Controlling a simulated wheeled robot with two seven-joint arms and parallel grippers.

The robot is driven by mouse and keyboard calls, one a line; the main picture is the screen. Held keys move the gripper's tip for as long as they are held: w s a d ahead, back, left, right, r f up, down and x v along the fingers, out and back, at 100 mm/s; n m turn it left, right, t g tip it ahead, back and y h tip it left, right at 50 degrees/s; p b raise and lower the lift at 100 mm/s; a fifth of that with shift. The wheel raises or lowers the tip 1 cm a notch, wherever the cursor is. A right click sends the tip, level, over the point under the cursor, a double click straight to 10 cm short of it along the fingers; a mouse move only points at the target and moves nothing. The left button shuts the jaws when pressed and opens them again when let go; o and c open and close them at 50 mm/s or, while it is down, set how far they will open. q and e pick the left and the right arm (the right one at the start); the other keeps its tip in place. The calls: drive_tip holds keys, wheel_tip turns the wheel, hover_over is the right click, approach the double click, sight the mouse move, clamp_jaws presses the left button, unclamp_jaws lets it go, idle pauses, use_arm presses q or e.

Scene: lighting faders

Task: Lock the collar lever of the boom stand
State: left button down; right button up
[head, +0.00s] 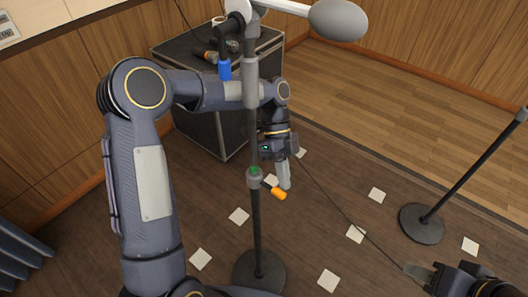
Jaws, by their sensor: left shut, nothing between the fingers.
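The boom stand's dark pole (257,220) rises from a round black base (259,287). A grey collar (254,180) with a green mark sits partway up the pole. An orange lever end (278,193) shows just right of the collar and slightly lower. My left gripper (285,187) points down beside the pole, fingers shut, with its tips at the orange end; I cannot tell whether they touch.
The boom with a grey rounded end (338,20) and a blue part (225,70) are at the top. A black case (200,115) stands behind, with microphones on it. Another stand (422,223) is at right. Pale squares (329,280) mark the floor, and a thin cable crosses it.

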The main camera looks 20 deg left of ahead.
idle(0.6)
use_arm(q)
drive_tip(key=v, duration=0.7)
drive_tip(key=shift+a+r, duration=0.15)
drive_tip(key=shift+r, duration=0.15)
drive_tip(key=shift+w, duration=0.1)
